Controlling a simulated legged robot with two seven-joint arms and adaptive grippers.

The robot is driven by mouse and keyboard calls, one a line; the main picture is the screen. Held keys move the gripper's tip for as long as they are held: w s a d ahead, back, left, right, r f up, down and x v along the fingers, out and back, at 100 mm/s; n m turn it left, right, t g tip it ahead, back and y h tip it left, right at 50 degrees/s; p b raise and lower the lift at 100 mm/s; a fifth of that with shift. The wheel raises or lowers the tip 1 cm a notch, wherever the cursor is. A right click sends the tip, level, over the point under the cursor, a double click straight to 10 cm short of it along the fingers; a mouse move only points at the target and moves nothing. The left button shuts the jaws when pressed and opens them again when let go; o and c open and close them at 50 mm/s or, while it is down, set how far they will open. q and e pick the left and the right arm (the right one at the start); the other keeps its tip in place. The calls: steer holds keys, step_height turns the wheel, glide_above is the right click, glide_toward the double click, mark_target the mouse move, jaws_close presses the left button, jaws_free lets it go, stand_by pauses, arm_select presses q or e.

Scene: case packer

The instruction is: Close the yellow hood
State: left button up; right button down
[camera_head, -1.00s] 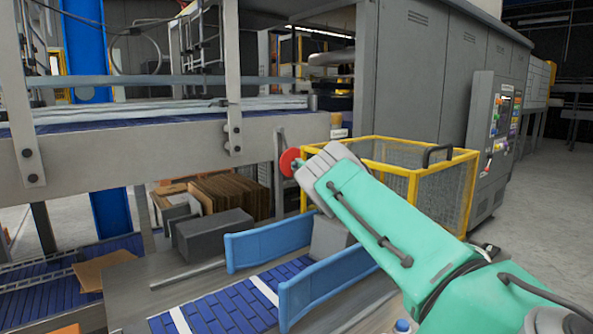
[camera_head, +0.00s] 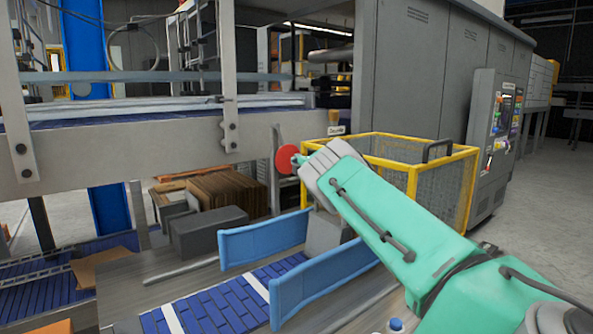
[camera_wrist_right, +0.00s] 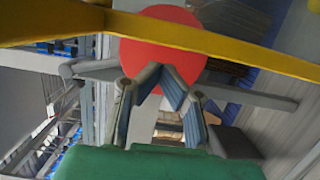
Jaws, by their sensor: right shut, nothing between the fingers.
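The yellow hood (camera_head: 416,174) is a yellow frame with wire mesh sides and a black handle at its top right corner. It stands right of centre in the head view, partly hidden behind my right arm. My right gripper (camera_head: 302,160) is by the hood's left end, in front of a red disc (camera_head: 287,159). In the right wrist view its fingers (camera_wrist_right: 161,84) are shut and empty. The yellow bar (camera_wrist_right: 215,42) of the frame crosses just beyond the fingertips, over the red disc. Whether they touch the bar is unclear. My left gripper is out of view.
Blue guide panels (camera_head: 262,240) flank a blue conveyor (camera_head: 225,300) below the arm. A grey beam (camera_head: 110,155) runs across the left. Stacked cardboard (camera_head: 228,195) lies beneath it. A grey cabinet with a control panel (camera_head: 497,140) stands right. The floor at the far right is clear.

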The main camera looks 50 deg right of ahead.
steer(key=w+a+p+v, duration=0.1)
steer(key=v, duration=0.8)
steer(key=shift+s+a+f, duration=0.2)
steer(key=shift+s+a, duration=0.05)
steer(key=shift+a, duration=0.25)
steer(key=shift+a, duration=0.15)
